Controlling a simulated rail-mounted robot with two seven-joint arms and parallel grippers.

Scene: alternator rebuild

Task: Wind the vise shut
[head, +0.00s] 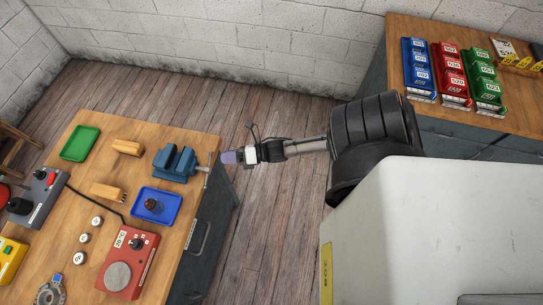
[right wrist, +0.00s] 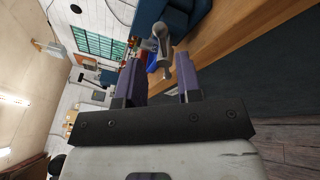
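The blue vise (head: 174,163) sits at the right edge of the wooden workbench (head: 205,145). Its grey screw end and handle (head: 203,169) stick out to the right past the bench edge. My right gripper (head: 229,157) is just right of the handle, with its purple fingers pointing left at it. In the right wrist view, my right gripper (right wrist: 160,82) is open, its two fingers apart. The grey handle (right wrist: 161,48) shows ahead, between the fingertips, with part of the blue vise (right wrist: 188,15) behind it. Contact cannot be told. My left gripper is out of view.
A blue tray (head: 172,218) with a brown part lies in front of the vise. Wooden blocks (head: 127,147), a green tray (head: 80,143) and a red device (head: 145,262) are also on the bench. Colored bins (head: 450,75) stand on a back-right cabinet. Floor lies between.

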